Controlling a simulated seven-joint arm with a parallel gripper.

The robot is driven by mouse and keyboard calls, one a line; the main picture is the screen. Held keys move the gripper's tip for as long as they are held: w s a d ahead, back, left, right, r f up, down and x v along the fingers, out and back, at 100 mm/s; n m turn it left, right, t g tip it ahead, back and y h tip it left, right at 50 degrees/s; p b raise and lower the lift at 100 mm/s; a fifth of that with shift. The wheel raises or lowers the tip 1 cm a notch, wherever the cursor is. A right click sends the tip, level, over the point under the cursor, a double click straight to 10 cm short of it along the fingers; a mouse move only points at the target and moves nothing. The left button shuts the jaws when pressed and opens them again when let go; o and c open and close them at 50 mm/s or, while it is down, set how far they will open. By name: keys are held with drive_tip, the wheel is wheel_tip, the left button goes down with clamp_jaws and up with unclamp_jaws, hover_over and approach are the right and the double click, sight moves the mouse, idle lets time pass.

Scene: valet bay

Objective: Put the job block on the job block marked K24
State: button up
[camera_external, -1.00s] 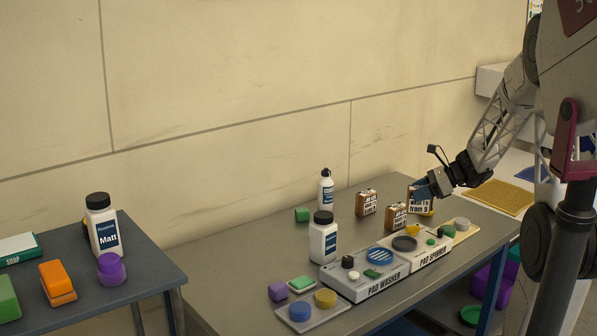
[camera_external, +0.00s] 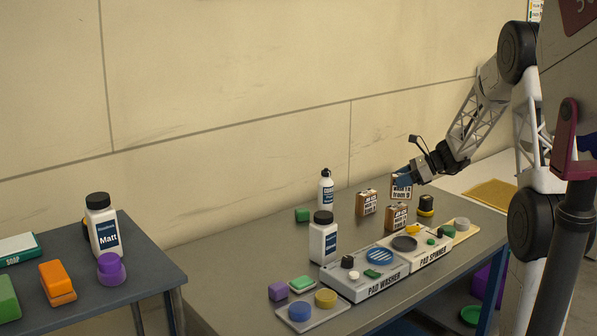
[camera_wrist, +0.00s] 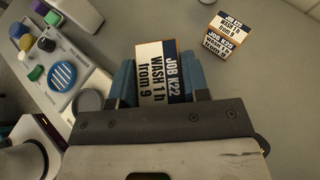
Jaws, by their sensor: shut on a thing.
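My gripper (camera_external: 403,178) is shut on a brown-edged job block (camera_external: 401,191) and holds it above the back right of the grey table. In the wrist view this block (camera_wrist: 158,72) reads JOB K22, WASH 1h from 9, between the blue fingers (camera_wrist: 158,82). Two similar blocks stand on the table in the external view: a rear one (camera_external: 366,203) and a nearer one (camera_external: 396,217), just below the held block. Their markings are too small there to read. The wrist view shows one other block (camera_wrist: 227,37), apparently marked K25; no K24 label is readable.
The pad washer (camera_external: 365,277) and pad spinner (camera_external: 424,250) stand along the table's front. A black-and-yellow item (camera_external: 426,205) stands right of the blocks. A white spray bottle (camera_external: 326,189), a black-capped bottle (camera_external: 323,240) and a green piece (camera_external: 302,214) are to the left.

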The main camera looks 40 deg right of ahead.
drive_tip(key=shift+w+d, duration=0.25)
drive_tip(key=shift+w, duration=0.25)
drive_tip(key=shift+w+d, duration=0.2)
drive_tip(key=shift+w, duration=0.25)
drive_tip(key=shift+f, duration=0.15)
drive_tip(key=shift+f, duration=1.65)
drive_tip(key=shift+f, duration=0.15)
drive_tip(key=o, duration=1)
drive_tip(key=shift+s+r, duration=0.1)
drive_tip(key=shift+r, duration=0.1)
drive_tip(key=v, duration=1.2)
drive_tip(key=shift+f, duration=0.15)
